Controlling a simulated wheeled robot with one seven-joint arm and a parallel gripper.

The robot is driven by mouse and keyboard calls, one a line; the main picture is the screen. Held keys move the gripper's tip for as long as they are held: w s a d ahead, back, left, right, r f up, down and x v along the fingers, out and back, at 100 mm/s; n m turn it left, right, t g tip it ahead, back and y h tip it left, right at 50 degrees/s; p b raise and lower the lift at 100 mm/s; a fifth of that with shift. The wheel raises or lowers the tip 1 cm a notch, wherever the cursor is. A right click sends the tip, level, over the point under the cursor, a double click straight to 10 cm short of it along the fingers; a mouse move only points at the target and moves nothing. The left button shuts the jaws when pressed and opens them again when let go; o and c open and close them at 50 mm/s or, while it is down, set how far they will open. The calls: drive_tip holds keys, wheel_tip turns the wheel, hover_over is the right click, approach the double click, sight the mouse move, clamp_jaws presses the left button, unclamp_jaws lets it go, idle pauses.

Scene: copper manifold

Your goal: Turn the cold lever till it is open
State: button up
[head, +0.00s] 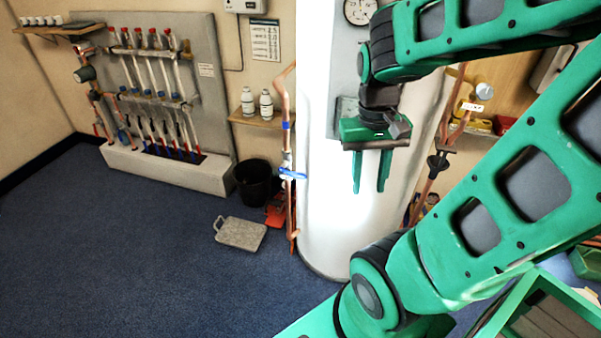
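The cold lever (293,174) is a blue handle on a vertical copper pipe (289,215), just left of the tall white cylinder. It shows at a slight slant, roughly crosswise to the pipe. A blue band marks the pipe above it. My gripper (370,190) points down in front of the white cylinder, to the right of the lever and apart from it. Its two green fingers are spread with a gap between them, and nothing shows in the gap.
The white cylinder (325,225) stands behind my gripper. A black bucket (254,185), an orange-red object (276,212) and a grey board (240,234) are on the floor left of the pipe. A shelf with white bottles (266,104) hangs above. The blue floor at left is clear.

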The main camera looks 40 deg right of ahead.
drive_tip(key=w+d+f+g+h, duration=0.2)
drive_tip(key=w+d+f+h, duration=0.1)
drive_tip(key=w+f, duration=0.4)
drive_tip(key=n+t+h, duration=0.7)
drive_tip(key=n+h, duration=0.3)
drive_tip(key=h, duration=0.2)
approach(294, 176)
drive_tip(key=x, duration=0.4)
drive_tip(key=shift+d+f, duration=0.1)
drive_tip(key=shift+f, duration=0.05)
drive_tip(key=x, duration=1)
drive_tip(key=shift+d, duration=0.35)
drive_tip(key=shift+w, duration=0.15)
clamp_jaws()
